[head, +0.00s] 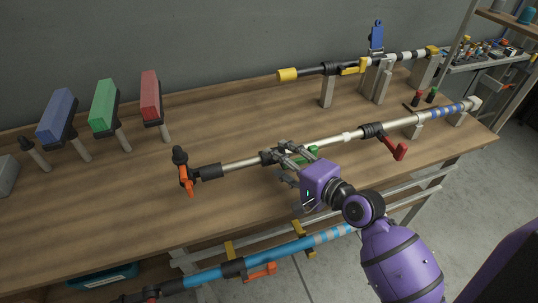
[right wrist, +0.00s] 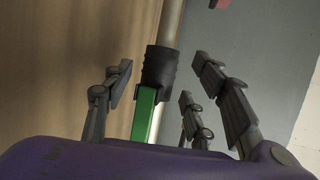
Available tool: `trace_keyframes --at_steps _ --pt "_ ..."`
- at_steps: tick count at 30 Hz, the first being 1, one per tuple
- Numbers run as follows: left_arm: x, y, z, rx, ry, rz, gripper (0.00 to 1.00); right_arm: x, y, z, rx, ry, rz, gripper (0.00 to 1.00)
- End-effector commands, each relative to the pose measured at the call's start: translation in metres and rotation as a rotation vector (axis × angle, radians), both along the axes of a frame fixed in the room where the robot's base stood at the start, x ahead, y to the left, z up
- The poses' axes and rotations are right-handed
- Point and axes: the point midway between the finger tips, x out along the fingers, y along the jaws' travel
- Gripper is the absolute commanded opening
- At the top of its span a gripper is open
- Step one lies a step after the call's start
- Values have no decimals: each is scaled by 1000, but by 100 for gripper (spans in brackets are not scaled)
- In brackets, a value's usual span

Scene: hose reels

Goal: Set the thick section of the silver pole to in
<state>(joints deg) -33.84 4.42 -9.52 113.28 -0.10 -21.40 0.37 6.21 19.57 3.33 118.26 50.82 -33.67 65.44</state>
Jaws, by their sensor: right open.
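The silver pole (head: 235,160) lies across the bench on supports, with a black fitting and orange clip (head: 186,178) at its left end. Its thicker part (head: 350,136) has blue bands toward the right end. My right gripper (head: 284,162) is at the pole's middle, near a black collar (head: 267,157) with a green lever (head: 309,153). In the right wrist view, the open fingers (right wrist: 158,77) stand either side of the black collar (right wrist: 159,68) and green lever (right wrist: 146,115). Contact cannot be told. My left gripper is not in view.
A red-handled clamp (head: 399,150) sits on the pole to the right. A yellow-ended pole (head: 340,69) stands behind; a blue pole (head: 285,247) hangs below the bench front. Blue, green and red blocks (head: 104,106) stand at the back left. Bare bench (head: 235,118) lies between.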

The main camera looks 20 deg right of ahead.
Motion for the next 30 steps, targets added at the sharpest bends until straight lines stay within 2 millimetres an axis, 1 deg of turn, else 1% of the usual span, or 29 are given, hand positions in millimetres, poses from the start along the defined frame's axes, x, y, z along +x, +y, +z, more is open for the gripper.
trace_keyframes --at_steps 1,3,7,11,18,30 --pt "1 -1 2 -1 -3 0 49 8 4 0 1 -3 1 52" --pt "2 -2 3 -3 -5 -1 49 17 9 -3 2 -1 1 52" --pt "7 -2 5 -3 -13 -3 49 29 14 -7 1 -1 1 52" --pt "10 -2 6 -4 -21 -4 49 35 17 -9 -2 -1 0 52" --pt "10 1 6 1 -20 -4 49 35 17 -9 -2 -1 0 52" --pt "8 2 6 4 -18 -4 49 35 17 -9 -2 -1 0 0"
